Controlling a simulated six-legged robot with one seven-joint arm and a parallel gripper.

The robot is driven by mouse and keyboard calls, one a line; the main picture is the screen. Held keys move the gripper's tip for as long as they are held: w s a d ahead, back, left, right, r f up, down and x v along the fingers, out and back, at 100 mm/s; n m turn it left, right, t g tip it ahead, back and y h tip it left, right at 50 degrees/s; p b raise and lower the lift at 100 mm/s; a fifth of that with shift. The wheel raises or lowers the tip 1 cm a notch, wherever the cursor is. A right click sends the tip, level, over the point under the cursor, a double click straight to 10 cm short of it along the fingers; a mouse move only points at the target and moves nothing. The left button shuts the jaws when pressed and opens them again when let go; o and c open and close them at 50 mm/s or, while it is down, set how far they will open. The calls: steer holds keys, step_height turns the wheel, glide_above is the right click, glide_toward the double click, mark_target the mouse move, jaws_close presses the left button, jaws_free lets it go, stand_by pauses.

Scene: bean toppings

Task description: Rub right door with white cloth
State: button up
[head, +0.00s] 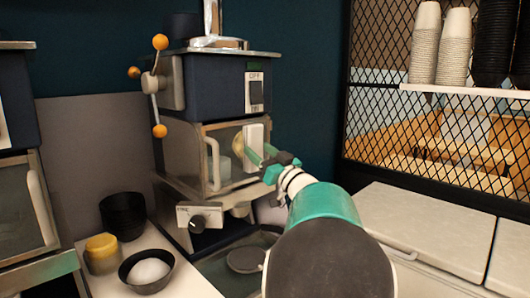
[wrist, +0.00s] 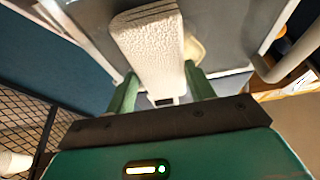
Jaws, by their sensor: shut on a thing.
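The white cloth (head: 253,137) is a folded, textured block; it also shows in the wrist view (wrist: 150,50). My gripper (head: 268,160) is shut on it, with the green fingers on either side of it in the wrist view (wrist: 163,92). The right door (head: 222,172) is a glass front with a pale handle (head: 213,163), on the right machine. The cloth stands upright in front of the door's upper right part; I cannot tell if it touches. A yellowish smear (head: 238,147) shows on the door beside the cloth, partly hidden by it, and in the wrist view (wrist: 195,50).
A left machine with its own door (head: 22,215) stands at the left. A knobbed wheel (head: 150,84) sticks out. Stacked cups (head: 427,45) stand on a shelf.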

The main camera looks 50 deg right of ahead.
steer(key=shift+w+a, duration=0.1)
steer(key=shift+a, duration=1.5)
steer(key=shift+w+a, duration=0.15)
steer(key=shift+a, duration=0.7)
steer(key=shift+w+a, duration=0.15)
steer(key=shift+a, duration=0.7)
steer(key=shift+r, duration=0.95)
steer(key=s+d, duration=0.1)
steer(key=d, duration=0.9)
steer(key=shift+d, duration=0.35)
steer(key=shift+s, duration=0.15)
steer(key=shift+s+a, duration=0.2)
steer(key=shift+s, duration=1.3)
steer(key=shift+s+a, duration=0.15)
steer(key=shift+s, duration=1.3)
steer(key=shift+s+a, duration=0.15)
steer(key=shift+s, duration=1.35)
